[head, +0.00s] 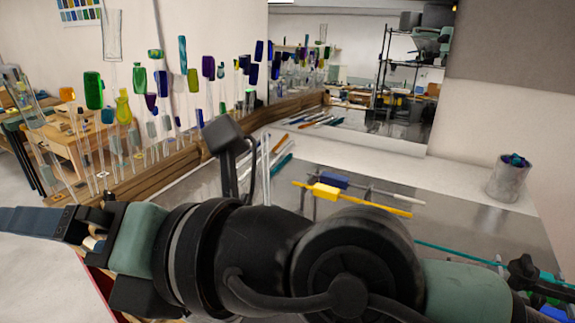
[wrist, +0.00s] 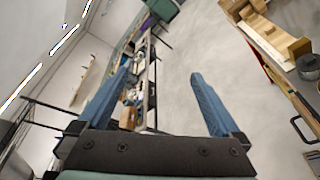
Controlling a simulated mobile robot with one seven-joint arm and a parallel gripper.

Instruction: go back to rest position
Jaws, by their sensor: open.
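My gripper (wrist: 160,80) is open, its two blue fingers spread with nothing between them in the wrist view. In the head view my gripper (head: 12,220) points to the left edge, seen side-on. My arm stretches across the bottom of the head view, in front of the metal worktop (head: 240,185). A yellow rod (head: 370,202) lies on the worktop with a yellow block (head: 326,191) on it. A blue block (head: 333,179) sits just behind on a pale rod (head: 398,194). A teal rod (head: 455,252) lies farther right, partly hidden by my arm.
Many coloured glass pieces on clear rods (head: 124,106) stand along a wooden ledge at the left. A cup (head: 508,178) stands at the back right. Several loose rods (head: 305,121) lie at the back. The wrist view shows open grey floor (wrist: 190,50) and wooden furniture (wrist: 275,40) at right.

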